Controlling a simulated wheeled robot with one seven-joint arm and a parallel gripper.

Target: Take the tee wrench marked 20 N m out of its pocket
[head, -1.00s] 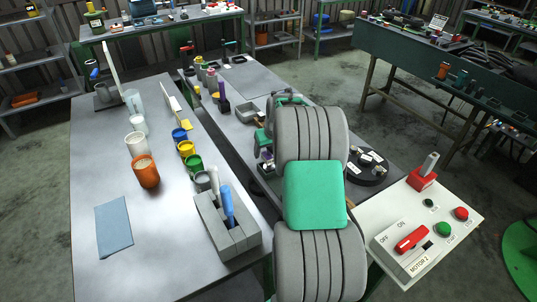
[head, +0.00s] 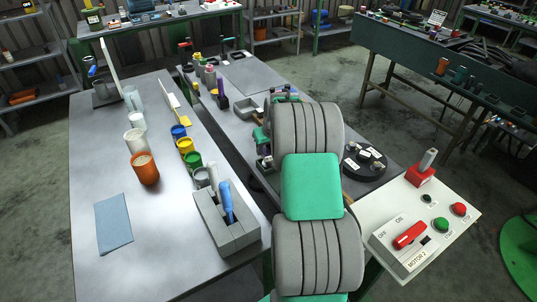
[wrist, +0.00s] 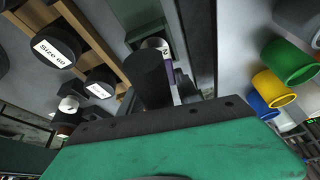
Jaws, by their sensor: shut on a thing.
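My gripper (head: 264,148) is low over the middle bench, partly hidden behind my own arm in the head view. In the wrist view a dark cylindrical handle (wrist: 152,78) stands up in front of the green gripper body. A pale band with a partly readable mark starting with 2 and a purple strip (wrist: 175,82) show just beyond it. This appears to be the tee wrench, with my gripper shut on it. The fingertips and the full mark cannot be made out. Whether its lower end is in the pocket is hidden.
Black pieces, one labelled Size 60 (wrist: 58,48), sit along a wooden rack at left in the wrist view. Yellow (wrist: 268,88) and green cups stand at right.

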